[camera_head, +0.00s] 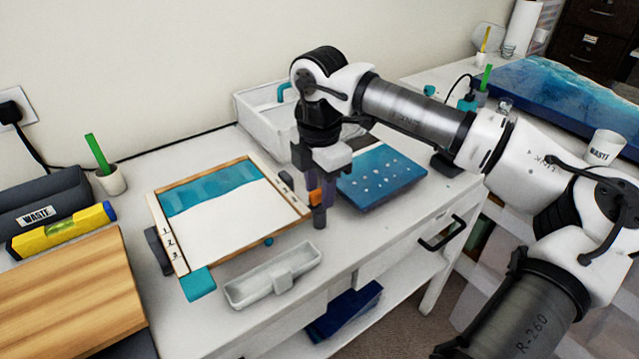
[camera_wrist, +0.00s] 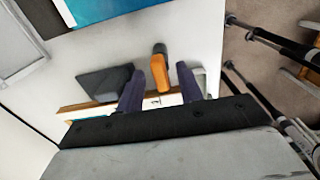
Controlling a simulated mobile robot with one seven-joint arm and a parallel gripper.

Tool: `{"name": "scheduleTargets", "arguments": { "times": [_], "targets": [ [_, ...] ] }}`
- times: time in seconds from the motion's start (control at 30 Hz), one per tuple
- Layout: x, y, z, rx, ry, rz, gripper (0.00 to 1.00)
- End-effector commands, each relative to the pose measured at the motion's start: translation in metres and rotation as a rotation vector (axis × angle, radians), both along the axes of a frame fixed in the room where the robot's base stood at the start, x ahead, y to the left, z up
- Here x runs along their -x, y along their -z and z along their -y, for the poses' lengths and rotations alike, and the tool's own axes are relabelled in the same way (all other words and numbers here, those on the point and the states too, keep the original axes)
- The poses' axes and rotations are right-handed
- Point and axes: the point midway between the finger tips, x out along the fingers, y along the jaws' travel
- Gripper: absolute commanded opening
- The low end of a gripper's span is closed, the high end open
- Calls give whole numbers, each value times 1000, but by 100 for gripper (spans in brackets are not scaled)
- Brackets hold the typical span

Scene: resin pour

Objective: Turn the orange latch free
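The orange latch (camera_head: 314,197) is at the right side of a wood-edged frame (camera_head: 240,244) holding a white and teal panel. In the wrist view the orange latch (camera_wrist: 160,73) has a dark grey end and lies between my fingers. My gripper (camera_head: 321,200) points down at the latch, its purple fingers partly hiding it. In the wrist view my gripper (camera_wrist: 160,80) is open, with one finger on each side of the latch and small gaps showing. Contact is not visible.
A blue board with pale drops (camera_head: 382,178) lies right of my gripper. A white long tray (camera_head: 273,277) stands in front of the frame, and a white sink (camera_head: 268,115) behind. A drawer handle (camera_head: 440,234) juts from the table front.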

Motion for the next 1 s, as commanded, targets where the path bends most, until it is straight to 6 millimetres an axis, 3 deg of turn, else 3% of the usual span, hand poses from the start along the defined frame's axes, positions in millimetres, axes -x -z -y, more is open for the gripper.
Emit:
{"name": "scheduleTargets", "arguments": {
  "times": [0.13, 0.4, 0.77, 1.0],
  "targets": [
    [0, 0, 0, 0, 0, 0, 34],
    [0, 0, 0, 0, 0, 0, 0],
    [0, 1, 0, 1, -39, 1, 0],
    [0, 3, 0, 2, -177, 0, 0]
  ]
}}
